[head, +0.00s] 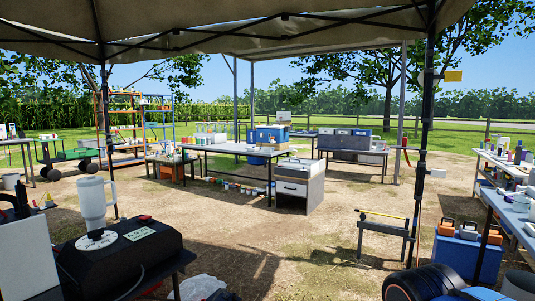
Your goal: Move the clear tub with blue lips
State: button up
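I cannot make out a clear tub with blue lips for certain in the head view. A blue container (271,133) with pale parts stands on the far end of the long central table (228,149), too small to tell whether it is clear. A group of small pale containers (205,138) stands further left near that table, also too small to identify. My gripper is not in view.
A drawer cabinet (299,186) stands in the middle on bare ground. A black case (120,258) with a white cylinder is close at lower left. Open dirt lies between.

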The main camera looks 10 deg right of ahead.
aim_at(267, 150)
jog(key=i+l+z, duration=0.3)
jog(key=i+z, duration=0.15)
jog(key=i, duration=0.4)
jog(key=i+z, duration=0.45)
jog(key=i, duration=0.4)
jog(key=i+u, duration=0.2)
jog(key=i, duration=0.45)
jog(key=i+u, duration=0.25)
jog(key=i, duration=0.35)
jog(key=i+l+u, duration=0.2)
jog(key=i, duration=0.4)
jog(key=i+l+u, duration=0.1)
jog(key=i+u, duration=0.2)
jog(key=i, duration=2.05)
